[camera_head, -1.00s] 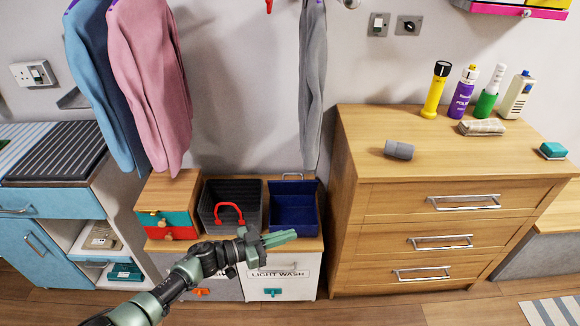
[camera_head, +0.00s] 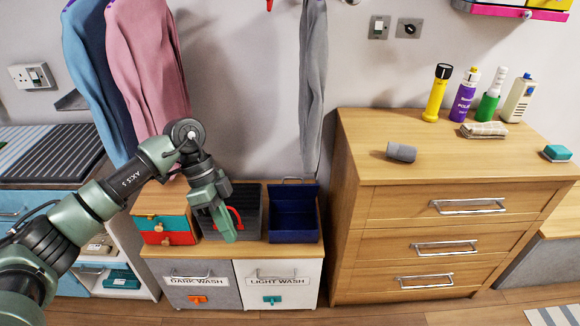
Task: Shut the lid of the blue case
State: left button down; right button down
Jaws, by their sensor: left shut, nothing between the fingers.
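The blue case (camera_head: 294,234) stands on the low wooden-topped cabinet, at its right end. Its lid (camera_head: 295,197) is open, standing up at the back against the wall side, with a metal handle at its top edge. The inside of the case looks empty. My left gripper (camera_head: 229,236) is shut and empty. It points down in front of the dark grey crate, to the left of the blue case and apart from it in the picture. My left arm comes in from the lower left. My right gripper is not in view.
The dark grey crate (camera_head: 247,197) with a red handle (camera_head: 236,217) stands left of the case. A small drawer box (camera_head: 165,229) is further left. A wooden chest of drawers (camera_head: 450,185) rises close on the right. A grey garment (camera_head: 313,90) hangs above the case.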

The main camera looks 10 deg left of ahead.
aim_at(283, 191)
jog(key=i, duration=1.5)
